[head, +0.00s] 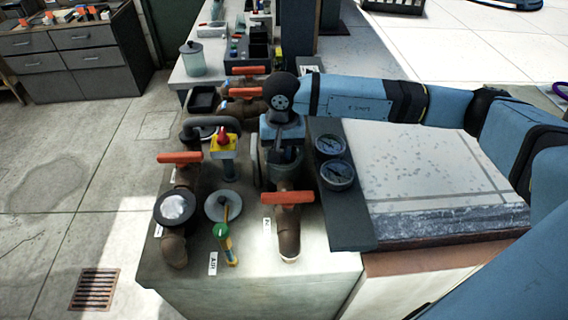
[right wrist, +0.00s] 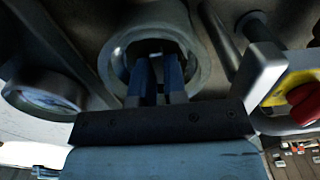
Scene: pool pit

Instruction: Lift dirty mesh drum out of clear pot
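My right gripper (head: 285,150) points down into a round grey pot (head: 284,172) among the valves. In the right wrist view its two blue fingers (right wrist: 157,68) reach inside the pot's pale, shiny rim (right wrist: 203,62), with a narrow gap between them. Their tips are lost in the dark inside, so I cannot tell whether they hold anything. I cannot make out the mesh drum; the pot wall and my gripper hide the inside. My left gripper is in neither view.
Orange-handled valves (head: 288,197) stand close in front of the pot. A yellow box with a red knob (head: 223,141) is to its left, and two gauges (head: 336,174) to its right. A lidded translucent jar (head: 192,60) stands at the back. A pale slab (head: 425,165) is right.

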